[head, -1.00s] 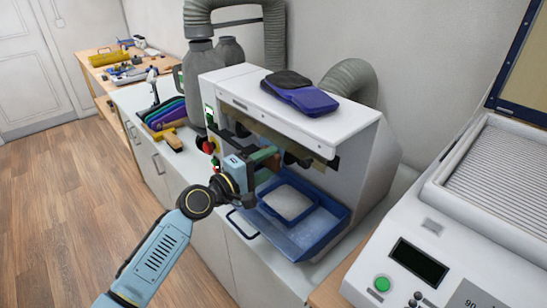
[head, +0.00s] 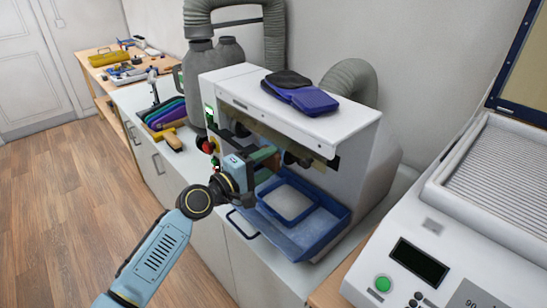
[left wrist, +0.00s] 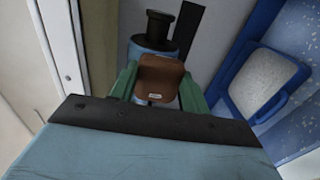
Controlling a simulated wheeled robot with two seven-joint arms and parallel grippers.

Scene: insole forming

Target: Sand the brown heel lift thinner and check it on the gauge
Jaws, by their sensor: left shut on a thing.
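The brown heel lift (left wrist: 160,78) is between the green fingers of my left gripper (left wrist: 158,92) in the left wrist view, and the gripper is shut on it. A small pale mark shows on its near end. In the head view my left gripper (head: 264,156) reaches into the front opening of the white sanding machine (head: 345,150). The lift is hidden there. Beyond the lift in the wrist view is a dark round spindle on a blue-grey drum (left wrist: 153,45); I cannot tell whether the lift touches it. I cannot make out the gauge. My right gripper is not in view.
A blue tray (head: 338,222) with a smaller tray of pale material sits below the opening. Purple and black pads (head: 301,94) lie on the machine. Colored pieces in a rack (head: 166,113) and a brush (head: 172,141) are left. A machine with a green button (head: 382,284) stands right.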

